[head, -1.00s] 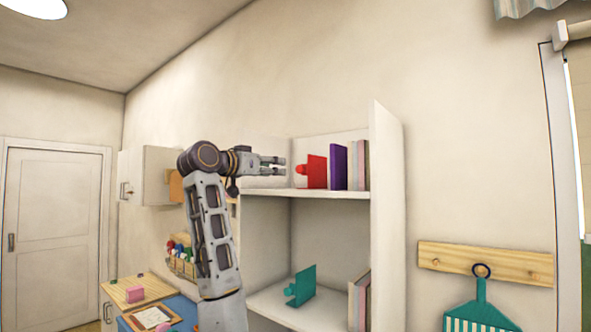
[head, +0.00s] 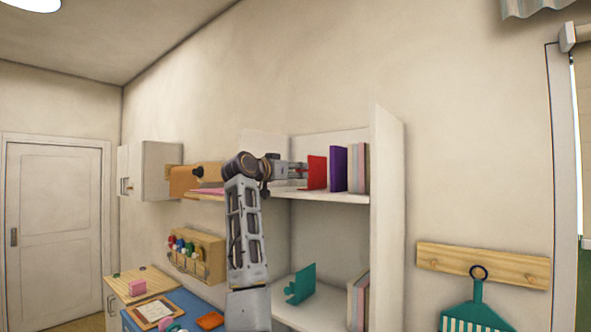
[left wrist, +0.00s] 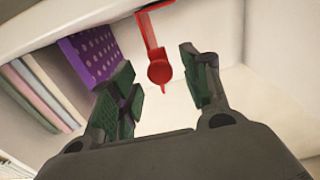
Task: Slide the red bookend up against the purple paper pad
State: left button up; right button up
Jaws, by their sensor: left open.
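The red bookend (head: 317,173) stands upright on the upper shelf. The purple paper pad (head: 338,168) stands just right of it, with a narrow gap between them. My left gripper (head: 300,171) is at the bookend's left side, level with its knob, which it hides in the head view. The dotted purple pad (left wrist: 92,53) shows there to the left, apart from the bookend. My right gripper is not in view.
Pale books (head: 358,167) stand between the purple pad and the shelf's right side wall (head: 387,165). A teal bookend (head: 302,284) and more books (head: 358,300) are on the lower shelf. A blue desk (head: 190,302) with small items is at the lower left.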

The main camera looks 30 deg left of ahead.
pick_arm(q)
jog(key=shift+w, duration=0.3)
grip_shut()
dwell(0.3)
